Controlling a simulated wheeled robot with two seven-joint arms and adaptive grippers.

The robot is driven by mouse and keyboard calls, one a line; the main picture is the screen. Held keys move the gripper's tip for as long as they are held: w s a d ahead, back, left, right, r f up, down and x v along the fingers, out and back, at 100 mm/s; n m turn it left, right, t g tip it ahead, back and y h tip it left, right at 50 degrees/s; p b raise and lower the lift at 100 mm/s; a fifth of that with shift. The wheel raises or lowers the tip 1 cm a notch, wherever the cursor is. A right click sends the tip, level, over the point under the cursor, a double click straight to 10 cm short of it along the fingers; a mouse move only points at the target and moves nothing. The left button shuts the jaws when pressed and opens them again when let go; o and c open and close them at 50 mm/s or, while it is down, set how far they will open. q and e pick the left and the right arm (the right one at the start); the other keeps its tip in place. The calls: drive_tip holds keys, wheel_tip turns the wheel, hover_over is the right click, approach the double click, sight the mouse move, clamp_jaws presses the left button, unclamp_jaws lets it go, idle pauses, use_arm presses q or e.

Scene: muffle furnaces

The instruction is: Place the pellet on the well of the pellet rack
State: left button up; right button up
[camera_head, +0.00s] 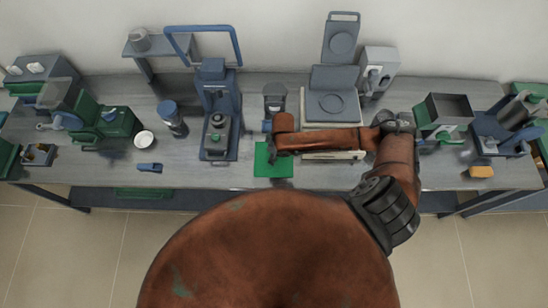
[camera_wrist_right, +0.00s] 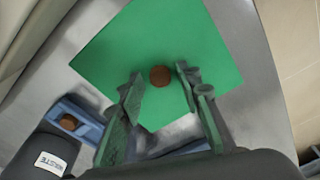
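A brown round pellet (camera_wrist_right: 160,76) shows against the green mat (camera_wrist_right: 205,35) in the right wrist view. My right gripper (camera_wrist_right: 159,75) is open above the mat, with its fingertips on either side of the pellet and a gap at each side. In the head view the right gripper (camera_head: 281,158) reaches down over the green mat (camera_head: 262,168), and the pellet cannot be made out. A blue holder (camera_wrist_right: 88,122), which looks like the pellet rack, holds another brown round piece in a well. Part of it is hidden behind my gripper. My left gripper is not in view.
A dark container labelled WASTE (camera_wrist_right: 48,160) stands beside the blue holder; it also shows in the head view (camera_head: 275,97). A blue press (camera_head: 217,110) stands left of the mat. A balance (camera_head: 332,106) stands behind my right arm. Bare tabletop (camera_head: 205,172) lies left of the mat.

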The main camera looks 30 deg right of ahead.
drive_tip(key=c, duration=0.5)
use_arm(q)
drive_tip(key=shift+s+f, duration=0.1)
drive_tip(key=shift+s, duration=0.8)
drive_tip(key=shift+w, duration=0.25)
use_arm(e)
drive_tip(key=shift+r, duration=0.1)
drive_tip(key=shift+c, duration=0.4)
